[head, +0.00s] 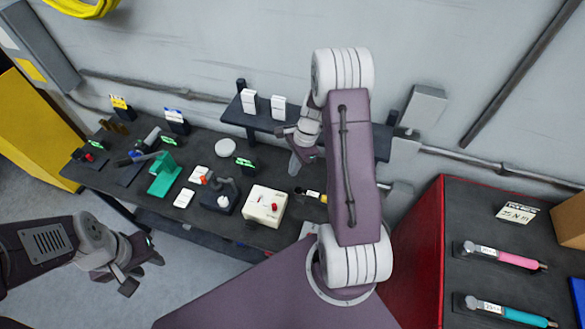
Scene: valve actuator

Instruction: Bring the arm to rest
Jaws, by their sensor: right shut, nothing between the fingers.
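My right arm (350,165) rises from my base and bends over at a high white joint. Its gripper (294,172) hangs down over the back of the dark workbench (260,160), in front of the small raised shelf. The right gripper is shut with nothing held, and its tips are small in this view. My left gripper (142,274) is at the lower left, in front of the bench and over the floor. Its fingers look apart and empty.
A cream box with red knobs (265,205), a dark fixture (222,195) and a green stand (164,175) are on the bench. The raised shelf (262,123) holds white boxes. A red cabinet (415,250) stands right of my arm, with pink and teal tools on top.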

